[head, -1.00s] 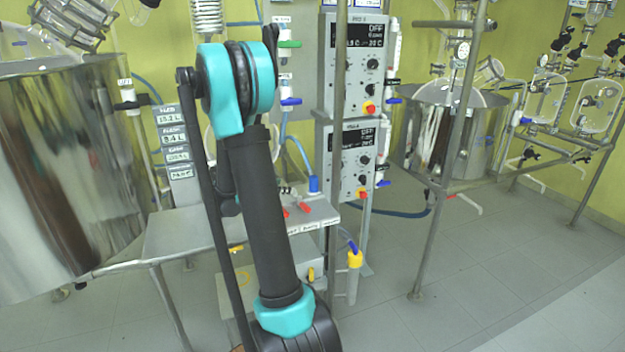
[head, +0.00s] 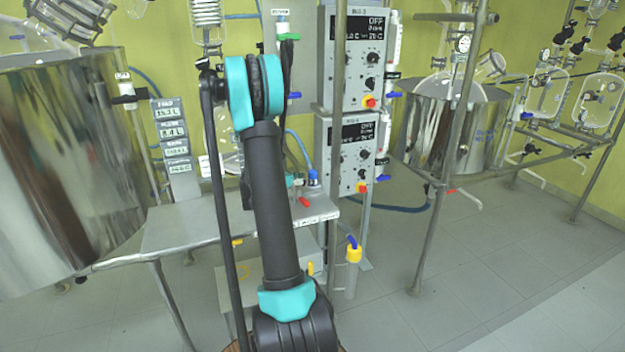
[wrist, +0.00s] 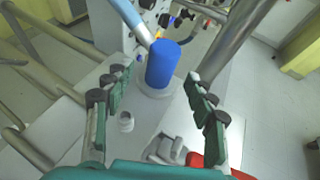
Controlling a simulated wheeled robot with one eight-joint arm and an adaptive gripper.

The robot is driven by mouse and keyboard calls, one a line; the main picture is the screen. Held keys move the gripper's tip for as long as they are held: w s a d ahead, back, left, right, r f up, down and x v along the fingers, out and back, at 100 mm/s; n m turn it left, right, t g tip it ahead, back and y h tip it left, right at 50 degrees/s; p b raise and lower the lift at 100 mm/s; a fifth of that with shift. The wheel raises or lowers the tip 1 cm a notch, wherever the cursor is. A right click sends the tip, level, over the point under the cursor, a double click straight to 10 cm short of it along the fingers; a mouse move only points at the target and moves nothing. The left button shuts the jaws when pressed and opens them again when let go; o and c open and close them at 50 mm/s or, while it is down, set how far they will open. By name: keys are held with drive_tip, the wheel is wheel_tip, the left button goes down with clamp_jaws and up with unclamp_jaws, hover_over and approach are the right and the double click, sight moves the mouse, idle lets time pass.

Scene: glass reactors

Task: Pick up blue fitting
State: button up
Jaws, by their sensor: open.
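The blue fitting (wrist: 162,65) is an upright blue cylinder in the wrist view, standing on a pale round base at the end of the grey bench top. A light blue hose rises behind it to the upper left. In the head view the fitting (head: 313,178) shows small, just right of my arm. My gripper (wrist: 158,108) is open. Its two green-padded fingers lie to the left and right of the fitting in the wrist view, and neither is seen touching it. In the head view my gripper is hidden behind my arm.
A red-handled valve (wrist: 208,160) lies close to the right finger. A steel post (wrist: 235,40) rises right of the fitting. Control boxes (head: 357,155) stand behind the bench (head: 180,228). A large steel vessel (head: 65,170) is at left.

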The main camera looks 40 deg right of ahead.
drive_tip(key=x, duration=0.5)
drive_tip(key=shift+f, duration=0.2)
drive_tip(key=shift+s+a, duration=0.1)
drive_tip(key=shift+c, duration=0.6)
clamp_jaws()
